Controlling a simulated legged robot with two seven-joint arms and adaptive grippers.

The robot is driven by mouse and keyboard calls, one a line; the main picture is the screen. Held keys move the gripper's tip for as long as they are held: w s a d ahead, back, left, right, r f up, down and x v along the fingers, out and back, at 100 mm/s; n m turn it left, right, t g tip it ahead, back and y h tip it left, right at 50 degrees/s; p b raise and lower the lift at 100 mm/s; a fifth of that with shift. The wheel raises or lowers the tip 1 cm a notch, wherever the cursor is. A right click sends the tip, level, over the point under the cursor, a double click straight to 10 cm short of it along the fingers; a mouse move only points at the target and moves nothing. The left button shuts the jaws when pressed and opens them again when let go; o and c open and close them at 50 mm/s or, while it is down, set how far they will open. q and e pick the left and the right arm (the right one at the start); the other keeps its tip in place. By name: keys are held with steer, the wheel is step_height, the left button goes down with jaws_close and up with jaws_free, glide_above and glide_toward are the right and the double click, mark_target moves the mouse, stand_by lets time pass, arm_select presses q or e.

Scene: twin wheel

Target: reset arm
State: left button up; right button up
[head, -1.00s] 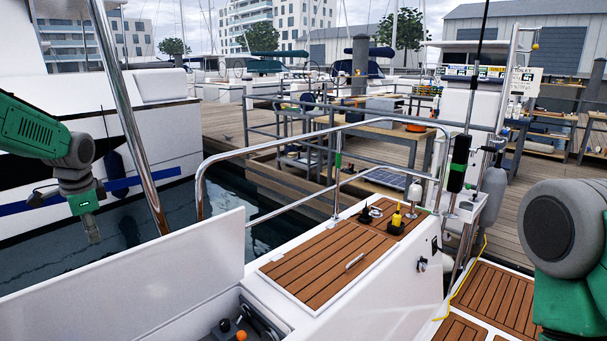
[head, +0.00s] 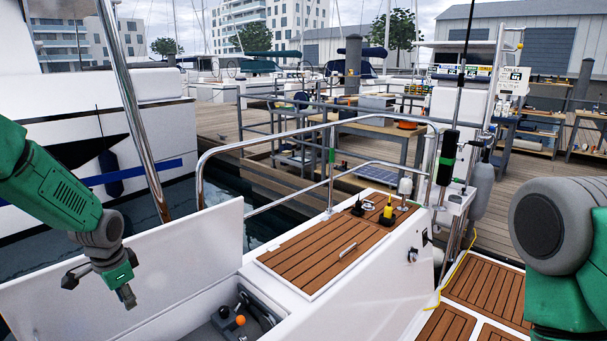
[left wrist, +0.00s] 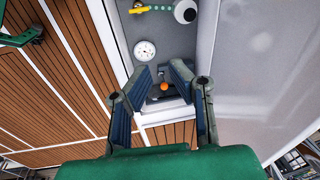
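My left gripper (head: 126,296) hangs downward in front of the raised white hatch panel (head: 150,255), at the left of the head view. In the left wrist view the two dark fingers of this gripper (left wrist: 162,70) stand apart with nothing between them, above the open locker. My right arm (head: 565,240) shows at the right edge of the head view, but its gripper is out of the picture. A small orange knob or ball (head: 240,320) lies in the open locker. It also shows in the left wrist view (left wrist: 164,87), beyond the fingertips.
A round white gauge (left wrist: 145,50) is in the locker. A steel rail (head: 318,128) and a slanting steel post (head: 133,110) stand close by. A wooden-slatted deck seat (head: 325,245) carries a yellow object (head: 387,212). A dock with workbenches lies behind.

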arm_select(q)
steer(key=s+d+f+n+h+b, duration=0.1)
steer(key=s+d+f, duration=0.5)
steer(key=s+f, duration=0.2)
steer(key=s+d+f+n+b, duration=0.1)
steer(key=s+d+f+n, duration=0.1)
steer(key=s+d+f, duration=0.5)
steer(key=s+d+f+n, duration=0.1)
steer(key=s+f, duration=0.1)
steer(key=s, duration=0.9)
steer(key=s+d+f+n+g, duration=0.1)
steer(key=s+f+n, duration=0.1)
steer(key=s, duration=0.8)
steer(key=shift+s+d+b, duration=0.15)
steer(key=shift+s+b, duration=0.2)
steer(key=shift+b, duration=0.1)
steer(key=shift+s, duration=0.35)
steer(key=shift+c, duration=0.5)
steer(key=shift+r, duration=0.1)
jaws_close()
